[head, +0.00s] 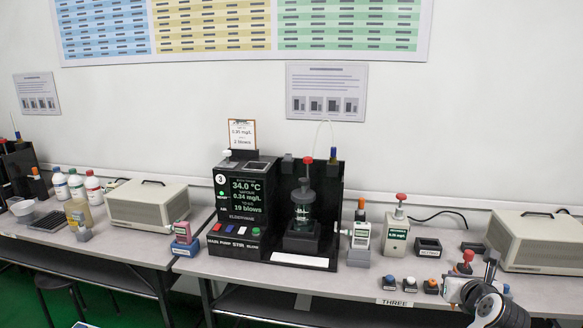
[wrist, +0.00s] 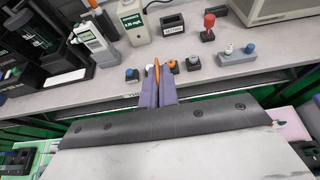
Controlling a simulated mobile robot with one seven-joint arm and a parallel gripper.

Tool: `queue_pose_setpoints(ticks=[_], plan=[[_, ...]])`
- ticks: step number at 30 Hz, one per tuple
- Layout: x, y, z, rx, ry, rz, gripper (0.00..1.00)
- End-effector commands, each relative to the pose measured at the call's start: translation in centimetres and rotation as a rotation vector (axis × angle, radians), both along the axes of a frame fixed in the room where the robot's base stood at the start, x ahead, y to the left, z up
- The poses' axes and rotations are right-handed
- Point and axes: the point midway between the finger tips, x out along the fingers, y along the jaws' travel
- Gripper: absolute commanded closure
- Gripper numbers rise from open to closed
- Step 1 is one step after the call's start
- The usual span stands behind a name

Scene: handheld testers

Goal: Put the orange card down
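In the wrist view, the orange card (wrist: 156,76) shows edge-on as a thin upright orange strip between my gripper's two purple-grey fingers. My gripper (wrist: 157,72) is shut on it, with the fingertips over the front edge of the bench (wrist: 220,84). In the head view, my arm's end (head: 488,300) is at the lower right, in front of the bench. The card cannot be made out there. A paper card with an orange-brown border (head: 241,134) stands on top of the black instrument (head: 238,205).
Small blocks with coloured knobs (head: 409,285) line the front edge above a "THREE" label (head: 396,302). A red-knobbed stand (head: 466,262), an empty black holder (head: 427,247) and a beige box (head: 540,240) stand behind. Bare bench lies between them.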

Motion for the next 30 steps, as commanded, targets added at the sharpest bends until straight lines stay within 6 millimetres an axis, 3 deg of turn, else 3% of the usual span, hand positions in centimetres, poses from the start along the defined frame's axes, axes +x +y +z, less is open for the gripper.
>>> queue_pose_setpoints(ticks=[1,5,11,18,24,30], plan=[[0.5,0.9,-2.2,0.004,0.008,0.005,1.00],[1.9,3.7,-7.5,0.006,0.010,0.020,1.00],[3.1,9.8,-16.2,0.007,0.009,0.063,1.00],[2.4,19.8,-25.7,0.009,0.007,0.134,1.00],[0.1,29.5,-31.8,0.008,0.005,0.191,1.00],[-2.4,37.3,-34.8,0.005,0.002,0.226,1.00]])
